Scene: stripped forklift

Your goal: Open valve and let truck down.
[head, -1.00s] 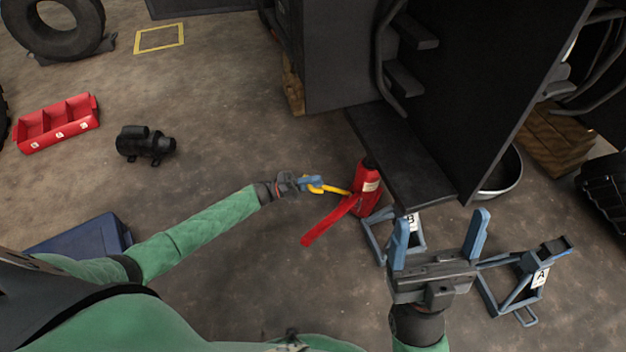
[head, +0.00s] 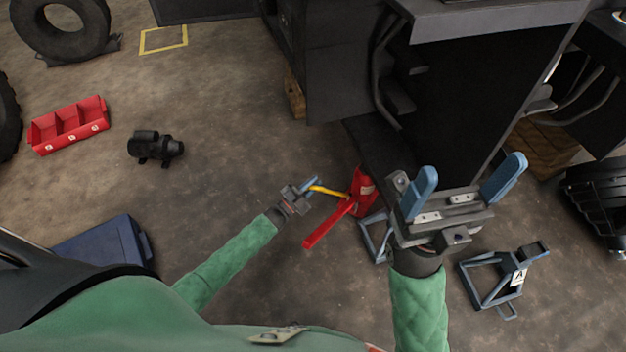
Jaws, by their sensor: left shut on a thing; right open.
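A red bottle jack (head: 362,186) stands on the floor against the dark truck body (head: 470,95), beside its low step. A red handle (head: 328,225) slants from the jack toward the lower left. A yellow valve lever (head: 327,190) runs from the jack to my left gripper (head: 312,185), which is shut on the lever's outer end. My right gripper (head: 465,188) is open and empty. It is in front of the truck body, right of the jack, and hides part of the scene behind it.
A blue stand marked A (head: 500,278) is at the lower right; another blue stand (head: 376,238) is partly hidden by my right gripper. A red tray (head: 70,127), black motor (head: 155,147), blue box (head: 105,245) and tyre (head: 60,25) are on the left. The floor between is clear.

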